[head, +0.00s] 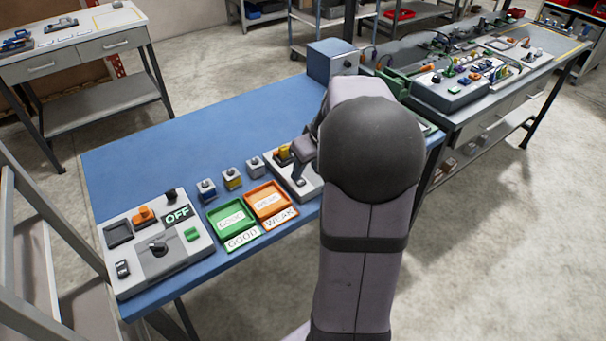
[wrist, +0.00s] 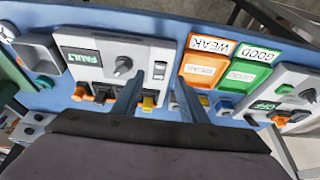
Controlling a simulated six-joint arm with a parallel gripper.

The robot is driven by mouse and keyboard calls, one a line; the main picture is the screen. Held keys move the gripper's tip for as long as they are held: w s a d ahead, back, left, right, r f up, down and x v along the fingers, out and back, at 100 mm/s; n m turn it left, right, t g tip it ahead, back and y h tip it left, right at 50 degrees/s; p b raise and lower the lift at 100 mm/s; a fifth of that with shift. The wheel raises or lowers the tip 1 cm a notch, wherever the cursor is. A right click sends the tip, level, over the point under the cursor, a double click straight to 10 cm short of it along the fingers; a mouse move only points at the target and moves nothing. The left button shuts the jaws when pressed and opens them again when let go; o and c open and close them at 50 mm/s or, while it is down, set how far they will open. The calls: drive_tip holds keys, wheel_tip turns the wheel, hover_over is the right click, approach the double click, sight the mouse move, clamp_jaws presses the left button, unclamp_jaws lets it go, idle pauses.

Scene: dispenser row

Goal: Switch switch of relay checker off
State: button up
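Two grey panel devices stand on the blue table. One (wrist: 140,55), partly hidden behind my arm in the head view (head: 283,178), has a display reading FAULT, a black knob (wrist: 123,65) and a small rocker switch (wrist: 160,70). The other device (head: 160,270) has a display reading OFF (head: 177,215), a knob and a black rocker switch (head: 122,268). No label shows which one is the relay checker. My gripper (wrist: 158,86) is open and empty; its fingers appear on either side of the FAULT device's rocker. I cannot tell whether they touch the panel.
A green GOOD tray (head: 217,232) and an orange WEAK tray (head: 256,209) lie between the devices. A blue-grey box (head: 320,60) stands at the table's far end. The table's back left is clear.

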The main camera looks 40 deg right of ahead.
sight(300, 181)
drive_tip(key=shift+p+x, duration=0.4)
drive_tip(key=shift+x, duration=2.25)
